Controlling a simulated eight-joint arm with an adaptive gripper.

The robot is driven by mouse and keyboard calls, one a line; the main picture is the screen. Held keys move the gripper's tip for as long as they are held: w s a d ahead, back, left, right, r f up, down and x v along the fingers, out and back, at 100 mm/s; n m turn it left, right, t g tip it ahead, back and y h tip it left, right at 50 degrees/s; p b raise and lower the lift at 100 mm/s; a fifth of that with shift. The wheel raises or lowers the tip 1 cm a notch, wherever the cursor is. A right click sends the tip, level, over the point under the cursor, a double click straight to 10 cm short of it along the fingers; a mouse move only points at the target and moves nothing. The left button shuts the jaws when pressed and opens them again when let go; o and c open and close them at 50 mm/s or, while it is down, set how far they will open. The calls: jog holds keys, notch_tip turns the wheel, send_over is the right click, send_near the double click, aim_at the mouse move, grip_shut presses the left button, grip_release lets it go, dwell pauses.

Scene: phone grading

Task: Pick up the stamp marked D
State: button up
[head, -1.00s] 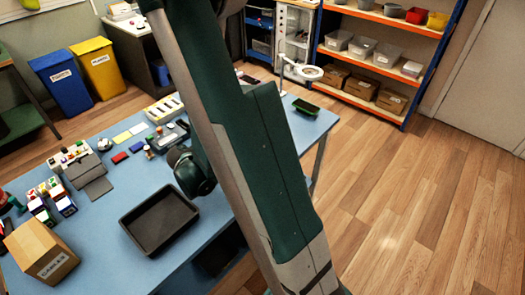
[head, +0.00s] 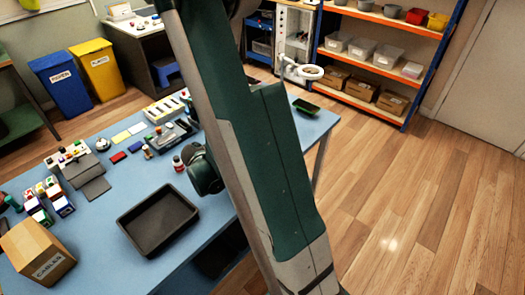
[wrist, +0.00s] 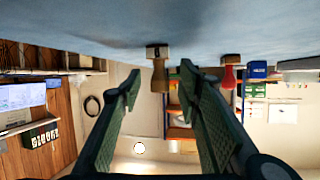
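In the wrist view, which looks upside down, a stamp with a tan handle and a pale block (wrist: 158,53) stands on the blue table. A small dark mark shows on its block, but I cannot read the letter. A second stamp with a red handle (wrist: 229,76) stands to its right in that view. My gripper (wrist: 160,82) is open and empty, with the tan-handled stamp seen in the gap between its fingers. In the head view a small red and white item (head: 177,163) stands beside my arm, and my fingertips are hidden there.
On the blue table (head: 105,231), an empty black tray (head: 159,250) lies near the front edge. A cardboard box (head: 37,252) and several small coloured items stand at the left. A green tray (head: 305,107) sits at the far right corner.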

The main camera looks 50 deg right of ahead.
jog(key=shift+c, duration=0.7)
jog(key=c, duration=0.8)
jog(key=shift+r, duration=0.1)
jog(key=shift+r+p, duration=1.6)
jog(key=shift+r, duration=3.3)
